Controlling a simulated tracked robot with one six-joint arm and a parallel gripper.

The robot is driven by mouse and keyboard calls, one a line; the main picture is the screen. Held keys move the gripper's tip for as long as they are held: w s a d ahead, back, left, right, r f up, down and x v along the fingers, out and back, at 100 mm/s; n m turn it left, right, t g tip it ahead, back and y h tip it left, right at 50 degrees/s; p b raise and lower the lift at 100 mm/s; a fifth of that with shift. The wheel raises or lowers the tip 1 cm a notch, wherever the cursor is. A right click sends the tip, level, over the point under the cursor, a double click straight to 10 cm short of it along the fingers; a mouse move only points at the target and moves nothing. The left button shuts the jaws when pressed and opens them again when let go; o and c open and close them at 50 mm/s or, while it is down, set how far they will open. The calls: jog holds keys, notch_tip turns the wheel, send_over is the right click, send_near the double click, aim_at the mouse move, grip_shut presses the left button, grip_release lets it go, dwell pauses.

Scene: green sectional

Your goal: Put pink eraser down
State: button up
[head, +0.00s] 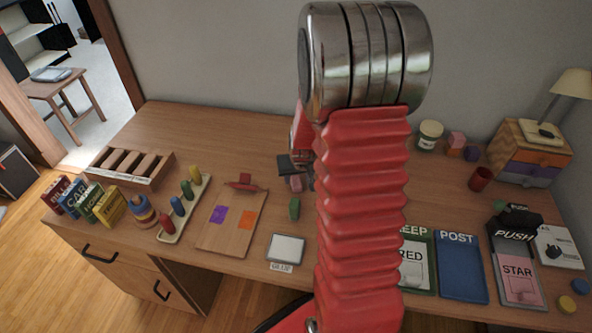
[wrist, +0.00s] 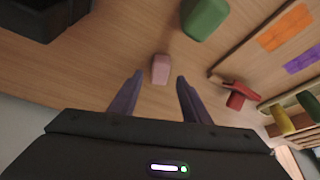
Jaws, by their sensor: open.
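The pink eraser (wrist: 160,69) rests on the wooden desk in the wrist view, just beyond my fingertips and between their lines. My gripper (wrist: 158,80) is open, with its two dark fingers apart and nothing between them that I can see touching. In the head view the pink eraser (head: 296,183) shows small beside my gripper (head: 297,168), which is partly hidden behind my red arm.
A green block (wrist: 205,18) stands close to the eraser, also seen in the head view (head: 294,208). A clipboard-like board (head: 228,232) with purple and orange patches and a peg rack (head: 184,211) lie left. Blue POST tray (head: 461,266) lies right. Bare desk surrounds the eraser.

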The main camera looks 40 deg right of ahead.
jog(key=v, duration=0.7)
jog(key=shift+r, duration=0.2)
jog(key=shift+a+r, duration=0.1)
dwell(0.4)
jog(key=s+a+r+n+y, duration=0.1)
jog(key=s+a+r+n, duration=0.3)
jog(key=a+r, duration=0.9)
jog(key=s+a+r+n+t+y, duration=0.1)
jog(key=s+a+r, duration=0.4)
jog(key=s+a, duration=0.5)
jog(key=shift+s+r, duration=0.25)
jog(key=shift+s, duration=0.65)
